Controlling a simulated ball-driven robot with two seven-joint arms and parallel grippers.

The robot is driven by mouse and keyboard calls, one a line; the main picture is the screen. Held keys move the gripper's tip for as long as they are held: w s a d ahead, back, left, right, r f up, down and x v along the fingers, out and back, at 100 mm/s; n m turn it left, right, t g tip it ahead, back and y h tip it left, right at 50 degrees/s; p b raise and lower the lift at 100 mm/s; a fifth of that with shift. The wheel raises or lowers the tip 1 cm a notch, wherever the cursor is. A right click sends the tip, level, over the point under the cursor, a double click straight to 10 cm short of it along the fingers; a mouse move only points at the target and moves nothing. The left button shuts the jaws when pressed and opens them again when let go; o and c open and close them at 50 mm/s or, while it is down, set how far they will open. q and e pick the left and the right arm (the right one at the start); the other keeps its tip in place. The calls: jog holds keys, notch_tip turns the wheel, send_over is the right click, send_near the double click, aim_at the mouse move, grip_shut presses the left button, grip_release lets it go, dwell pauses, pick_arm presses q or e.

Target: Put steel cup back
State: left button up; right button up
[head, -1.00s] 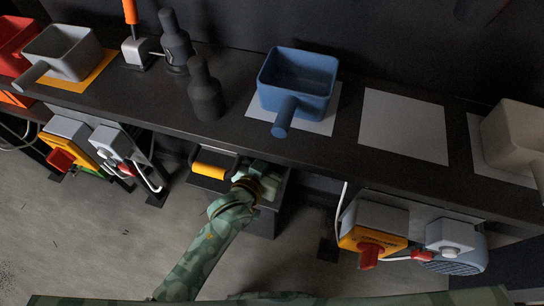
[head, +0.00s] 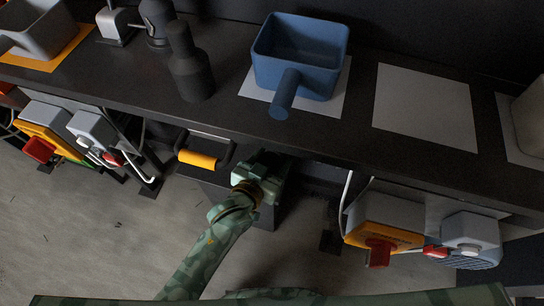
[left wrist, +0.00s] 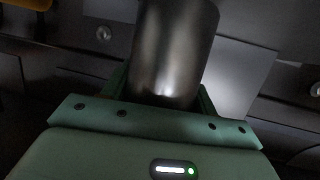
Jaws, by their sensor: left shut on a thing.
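My left gripper (head: 265,168) is just in front of and below the bench's front edge, right of a yellow-orange handle. It is shut on a steel cup (left wrist: 172,50), a dark shiny metal cylinder between its fingers in the left wrist view. In the head view the cup is not clearly visible, hidden by the gripper and the bench edge. My right gripper is in neither view.
A blue handled bin (head: 300,60) stands on a pale mat above the gripper. An empty pale mat (head: 425,105) lies to its right. A dark bottle (head: 190,70) stands left. The yellow-orange handle (head: 198,158) and an orange-fronted switch box (head: 382,225) flank the arm.

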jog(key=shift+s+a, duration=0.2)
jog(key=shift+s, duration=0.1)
pick_arm(q)
jog(key=shift+f, duration=0.25)
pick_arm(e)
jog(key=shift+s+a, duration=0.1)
pick_arm(q)
jog(key=o, duration=1.4)
jog(key=shift+o, duration=0.2)
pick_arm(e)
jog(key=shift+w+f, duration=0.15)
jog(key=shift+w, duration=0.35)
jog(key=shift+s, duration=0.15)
pick_arm(q)
jog(key=p+v, duration=0.1)
jog(key=v, duration=0.2)
jog(key=p+v, duration=0.1)
jog(key=shift+s+a+r+p, duration=0.15)
jog(key=shift+r+p, duration=0.15)
jog(key=shift+r, duration=0.05)
jog(key=p+v, duration=0.4)
jog(key=v, duration=0.7)
jog(key=shift+s+a, duration=0.2)
jog(key=shift+s, duration=0.15)
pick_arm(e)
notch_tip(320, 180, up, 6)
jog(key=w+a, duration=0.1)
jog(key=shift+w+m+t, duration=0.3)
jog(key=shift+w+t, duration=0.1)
